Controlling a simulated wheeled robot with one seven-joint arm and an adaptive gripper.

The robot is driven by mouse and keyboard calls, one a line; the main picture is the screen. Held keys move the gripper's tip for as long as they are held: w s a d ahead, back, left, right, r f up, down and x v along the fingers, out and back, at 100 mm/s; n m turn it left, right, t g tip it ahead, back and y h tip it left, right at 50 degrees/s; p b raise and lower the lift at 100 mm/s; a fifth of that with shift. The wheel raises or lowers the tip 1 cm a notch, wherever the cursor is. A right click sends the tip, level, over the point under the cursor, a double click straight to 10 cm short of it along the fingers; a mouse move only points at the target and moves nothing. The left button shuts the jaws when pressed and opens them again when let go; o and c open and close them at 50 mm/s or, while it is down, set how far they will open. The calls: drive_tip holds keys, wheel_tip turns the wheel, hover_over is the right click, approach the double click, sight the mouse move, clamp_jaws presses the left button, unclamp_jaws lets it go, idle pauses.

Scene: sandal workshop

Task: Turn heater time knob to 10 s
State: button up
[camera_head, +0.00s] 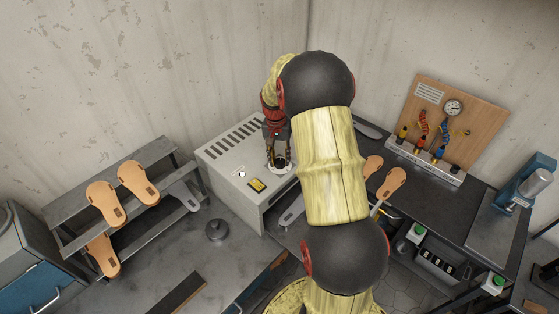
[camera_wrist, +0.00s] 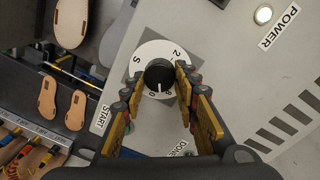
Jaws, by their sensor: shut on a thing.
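The heater (camera_head: 225,158) is a pale box with slots in its top. Its time knob (camera_wrist: 159,74) is black and round, on a white dial (camera_wrist: 148,52) with printed numbers; a 2 and a 5 are readable, and the figures at the lower edge are partly hidden. A white mark on the knob points toward those lower figures; I cannot tell the exact setting. My gripper (camera_head: 279,161) reaches down onto the heater top. In the wrist view its fingers (camera_wrist: 160,82) stand on both sides of the knob and are shut on it.
Labels POWER (camera_wrist: 280,27), START and DONE show on the heater. A yellow display (camera_head: 257,185) sits on its top. A rack (camera_head: 150,215) with sandal soles stands left. A dark bench with soles and a tool board (camera_head: 455,115) is right.

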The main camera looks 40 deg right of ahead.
sight(278, 160)
drive_tip(key=shift+d+m+b, duration=0.1)
drive_tip(key=shift+m+b, duration=0.3)
drive_tip(key=shift+m, duration=1.8)
drive_tip(key=o, duration=1.2)
drive_tip(key=shift+c, duration=0.2)
wheel_tip(278, 160, up, 12)
drive_tip(key=shift+w, duration=0.35)
